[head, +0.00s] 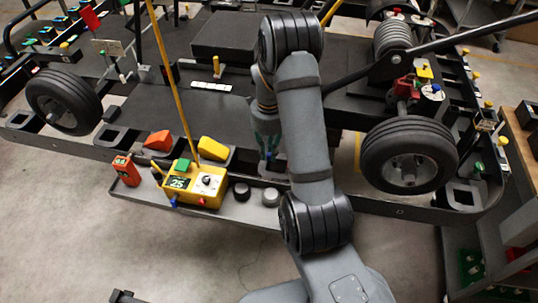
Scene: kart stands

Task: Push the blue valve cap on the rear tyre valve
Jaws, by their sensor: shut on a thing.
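My gripper (267,148) points down over the kart's near side, partly covered by my arm. Its fingers are shut on a small blue piece at the fingertips (268,155), which looks like the blue valve cap; it is tiny and mostly hidden. The rear tyre (375,160) is the black wheel at the right, beside the engine, with a grey hub. It stands to the right of my gripper, apart from it, with my arm between them. The valve on its rim is too small to make out.
The front tyre (63,100) is at the left. The floor in front is mostly clear.

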